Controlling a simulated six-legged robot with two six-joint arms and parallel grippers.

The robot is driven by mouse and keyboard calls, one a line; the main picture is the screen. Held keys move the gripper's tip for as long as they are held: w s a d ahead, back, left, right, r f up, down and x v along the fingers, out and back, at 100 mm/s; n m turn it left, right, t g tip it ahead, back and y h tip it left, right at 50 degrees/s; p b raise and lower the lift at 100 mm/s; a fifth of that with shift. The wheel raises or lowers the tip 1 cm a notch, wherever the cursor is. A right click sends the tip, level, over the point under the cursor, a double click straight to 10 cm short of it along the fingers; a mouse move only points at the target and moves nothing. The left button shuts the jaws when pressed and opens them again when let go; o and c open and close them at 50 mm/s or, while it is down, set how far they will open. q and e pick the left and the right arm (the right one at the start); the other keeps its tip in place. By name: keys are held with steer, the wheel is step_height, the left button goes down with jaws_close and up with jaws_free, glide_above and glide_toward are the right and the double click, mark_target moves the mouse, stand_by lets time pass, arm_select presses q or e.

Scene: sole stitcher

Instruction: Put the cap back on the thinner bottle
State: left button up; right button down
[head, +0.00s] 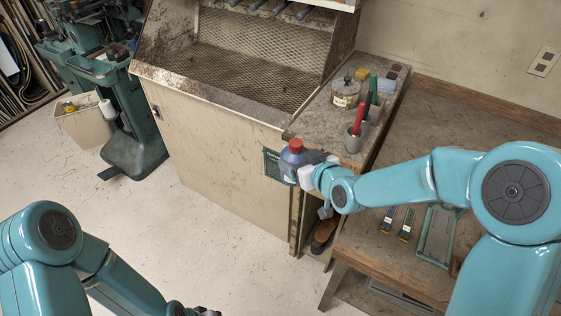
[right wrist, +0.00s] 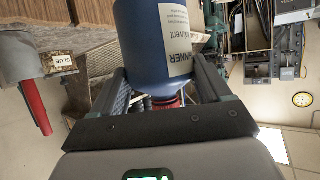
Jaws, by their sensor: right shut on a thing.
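The thinner bottle (head: 288,164) is blue with a red cap (head: 296,145) on top. It looks upright, held in the air by the front corner of the workbench. My right gripper (head: 305,173) is shut on it from the right. In the right wrist view the bottle (right wrist: 137,35) and its white label sit between the fingers. The red cap (right wrist: 165,101) shows at its neck, partly hidden by the gripper; I cannot tell how firmly it sits. My left gripper (head: 203,312) is only partly in view at the bottom edge, its fingers unclear.
A wooden table (head: 470,130) lies right, a meshed bin (head: 255,75) behind. A green machine (head: 130,125) stands left. The floor between is clear.

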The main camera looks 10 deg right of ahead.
steer(key=s+d+f+m+h, duration=0.2)
steer(key=s+d+m+h, duration=0.1)
steer(key=d, duration=0.3)
steer(key=shift+s+m+t+h, duration=0.2)
steer(key=shift+m+t+h, duration=0.15)
steer(key=shift+h, duration=0.25)
steer(key=shift+f, duration=0.15)
arm_select(q)
steer(key=shift+d, duration=0.1)
steer(key=c, duration=0.4)
